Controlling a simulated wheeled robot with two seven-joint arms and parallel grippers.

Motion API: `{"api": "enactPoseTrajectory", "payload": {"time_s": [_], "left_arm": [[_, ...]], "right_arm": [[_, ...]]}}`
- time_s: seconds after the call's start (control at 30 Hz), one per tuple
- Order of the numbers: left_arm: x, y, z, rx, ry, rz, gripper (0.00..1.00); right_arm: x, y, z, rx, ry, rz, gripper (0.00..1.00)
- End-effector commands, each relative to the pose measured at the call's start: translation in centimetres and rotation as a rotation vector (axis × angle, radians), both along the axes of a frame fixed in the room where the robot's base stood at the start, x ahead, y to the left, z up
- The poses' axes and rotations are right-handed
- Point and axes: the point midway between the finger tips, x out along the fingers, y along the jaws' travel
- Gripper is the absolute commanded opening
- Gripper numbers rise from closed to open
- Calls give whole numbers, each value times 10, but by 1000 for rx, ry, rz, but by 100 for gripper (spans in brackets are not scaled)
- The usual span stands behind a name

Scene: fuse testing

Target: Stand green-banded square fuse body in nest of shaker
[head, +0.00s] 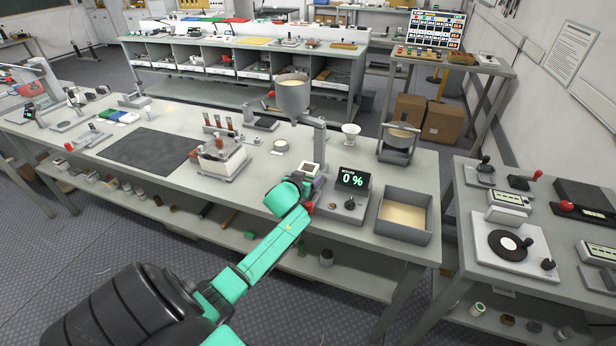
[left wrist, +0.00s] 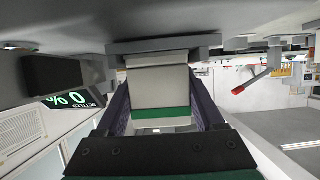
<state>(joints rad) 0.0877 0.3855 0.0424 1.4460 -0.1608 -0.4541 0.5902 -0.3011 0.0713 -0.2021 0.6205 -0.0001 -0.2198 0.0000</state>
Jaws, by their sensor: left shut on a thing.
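The square fuse body (left wrist: 160,88) is pale with a green band (left wrist: 161,113) near one end. In the left wrist view it sits between the two fingers of my left gripper (left wrist: 162,105), which is shut on it. Its other end meets a grey block, the shaker's nest (left wrist: 165,43); I cannot tell how deep it sits. In the head view my left gripper (head: 308,182) is at the shaker, just left of its display (head: 353,179), which reads 0 %. The fuse body's square top (head: 310,167) shows there. My right gripper is not in view.
A grey hopper (head: 292,95) on a post stands behind the gripper. A grey sand tray (head: 404,213) is right of the display. A fixture (head: 219,158) and a dark mat (head: 150,149) lie to the left. A white funnel (head: 351,133) stands behind.

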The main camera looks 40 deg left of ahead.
Motion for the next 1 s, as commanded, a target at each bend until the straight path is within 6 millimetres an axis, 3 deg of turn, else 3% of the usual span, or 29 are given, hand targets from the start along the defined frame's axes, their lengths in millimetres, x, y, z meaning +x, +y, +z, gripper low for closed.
{"api": "enactPoseTrajectory", "payload": {"time_s": [0.2,0.23,0.3,0.67,1.0], "left_arm": [[0,0,-1,1,-2,0,0],[0,0,-2,-1,0,1,74],[0,0,-1,0,0,1,100],[-3,-1,2,0,1,1,100],[-57,-20,26,-1,1,1,100]], "right_arm": [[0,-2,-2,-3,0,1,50],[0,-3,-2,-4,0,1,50],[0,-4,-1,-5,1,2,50],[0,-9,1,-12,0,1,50],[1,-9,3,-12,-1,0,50]]}}
